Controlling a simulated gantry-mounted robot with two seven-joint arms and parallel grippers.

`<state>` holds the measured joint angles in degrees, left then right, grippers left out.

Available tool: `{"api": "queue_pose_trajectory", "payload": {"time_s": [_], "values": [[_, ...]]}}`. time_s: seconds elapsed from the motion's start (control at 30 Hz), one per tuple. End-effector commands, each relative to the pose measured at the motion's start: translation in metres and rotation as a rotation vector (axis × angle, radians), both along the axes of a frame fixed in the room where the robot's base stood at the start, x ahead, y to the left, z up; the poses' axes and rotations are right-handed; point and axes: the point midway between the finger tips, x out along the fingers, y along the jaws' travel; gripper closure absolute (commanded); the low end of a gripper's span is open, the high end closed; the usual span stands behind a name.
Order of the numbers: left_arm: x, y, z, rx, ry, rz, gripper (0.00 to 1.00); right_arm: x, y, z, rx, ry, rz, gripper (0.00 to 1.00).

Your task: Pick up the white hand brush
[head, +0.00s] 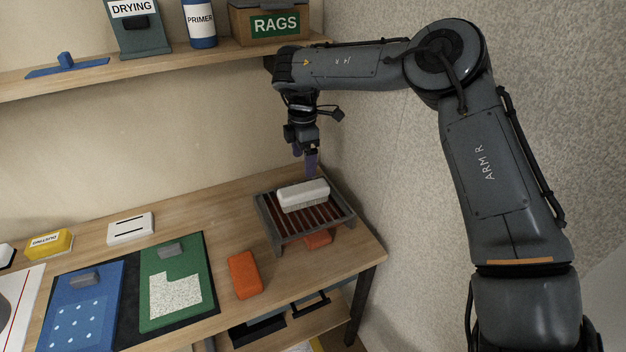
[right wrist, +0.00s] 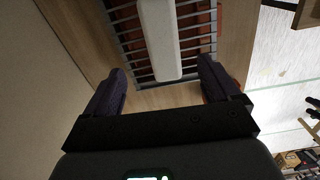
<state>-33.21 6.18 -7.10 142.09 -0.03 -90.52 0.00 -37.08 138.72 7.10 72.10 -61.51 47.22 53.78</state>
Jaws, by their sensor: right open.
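The white hand brush (head: 303,195) lies on top of a dark slatted rack (head: 285,237) at the right end of the table. My right gripper (head: 310,163) is above and just behind the brush, pointing down. In the right wrist view the brush (right wrist: 162,38) runs up from between the open fingers of my right gripper (right wrist: 165,92), beyond the fingertips. The jaws are empty. My left gripper is not in view.
An orange block (head: 244,275) lies on the table left of the rack, and another orange piece (head: 318,239) shows under it. Blue (head: 83,318) and green (head: 172,262) boards lie further left. A shelf (head: 150,68) runs above; a textured wall (head: 370,150) stands close on the right.

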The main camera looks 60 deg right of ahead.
Motion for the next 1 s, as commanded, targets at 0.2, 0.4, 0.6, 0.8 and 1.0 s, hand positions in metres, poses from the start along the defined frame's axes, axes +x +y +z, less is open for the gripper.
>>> {"api": "queue_pose_trajectory", "payload": {"time_s": [0.2, 0.4, 0.6, 0.8, 1.0], "values": [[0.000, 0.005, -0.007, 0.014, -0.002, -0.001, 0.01, -0.001, 0.000, -0.024, 0.003, 0.003, 0.002, 0.11], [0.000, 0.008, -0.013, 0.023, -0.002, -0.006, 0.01, 0.000, 0.000, -0.050, 0.002, 0.002, 0.001, 0.11], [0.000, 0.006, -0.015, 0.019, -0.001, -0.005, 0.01, 0.000, 0.000, -0.059, 0.001, 0.001, 0.001, 0.11], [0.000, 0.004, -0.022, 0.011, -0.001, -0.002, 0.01, 0.000, -0.001, -0.081, 0.001, 0.003, 0.001, 0.11], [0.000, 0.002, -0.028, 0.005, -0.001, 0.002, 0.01, 0.001, -0.001, -0.104, 0.002, 0.002, 0.000, 0.11]]}}
